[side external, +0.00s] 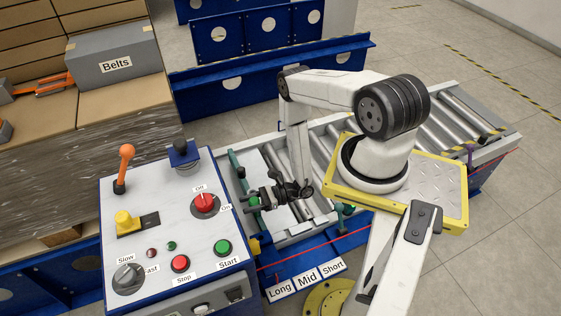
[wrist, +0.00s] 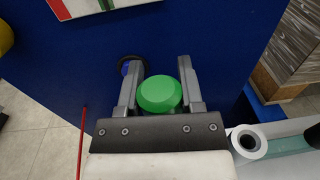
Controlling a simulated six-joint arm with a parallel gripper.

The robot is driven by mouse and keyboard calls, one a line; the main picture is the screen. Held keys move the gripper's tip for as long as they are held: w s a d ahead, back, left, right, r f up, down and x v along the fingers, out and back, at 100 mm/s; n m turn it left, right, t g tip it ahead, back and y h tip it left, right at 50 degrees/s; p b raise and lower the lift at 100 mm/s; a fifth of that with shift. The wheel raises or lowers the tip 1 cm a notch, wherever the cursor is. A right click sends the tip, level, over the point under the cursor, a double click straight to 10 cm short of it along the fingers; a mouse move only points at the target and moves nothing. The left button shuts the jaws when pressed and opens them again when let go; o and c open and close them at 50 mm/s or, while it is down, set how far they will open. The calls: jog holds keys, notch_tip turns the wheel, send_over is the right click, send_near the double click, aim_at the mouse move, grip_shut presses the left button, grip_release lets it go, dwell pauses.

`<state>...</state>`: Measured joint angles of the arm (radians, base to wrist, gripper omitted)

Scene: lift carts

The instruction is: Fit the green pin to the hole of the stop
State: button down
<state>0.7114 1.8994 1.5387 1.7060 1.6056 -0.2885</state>
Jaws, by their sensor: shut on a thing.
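My gripper (wrist: 160,88) is shut on the green pin (wrist: 160,94), whose wide round head shows between the two fingers in the wrist view. The pin's shaft is hidden below the head. In the side view my gripper (side external: 256,197) is over the near left end of the roller conveyor, with a bit of the green pin (side external: 254,201) at its jaws. A pale round collar with a dark hole (wrist: 248,142) stands at the lower right of the wrist view, beside a teal bar; it looks like the stop's hole. The pin is apart from it, up and left.
The control panel (side external: 150,205) with lever, knobs and buttons stands left of my gripper. The roller conveyor (side external: 445,128) runs back right. Long, Mid and Short labels (side external: 306,280) lie in front. A grey Belts box (side external: 115,62) sits on cartons at the left.

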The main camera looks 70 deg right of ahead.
jog(key=shift+n+g+y, duration=0.8)
jog(key=shift+g+y, duration=0.1)
jog(key=s+a, duration=0.1)
jog(key=a+f, duration=0.1)
jog(key=s, duration=0.1)
jog(key=shift+s+a+f, duration=0.25)
jog(key=shift+s+a, duration=0.05)
jog(key=shift+a, duration=0.1)
jog(key=shift+f, duration=0.15)
jog(key=shift+f, duration=2.75)
jog(key=shift+f, duration=1.7)
jog(key=shift+d+r, duration=0.1)
jog(key=shift+r, duration=1.1)
dwell(0.6)
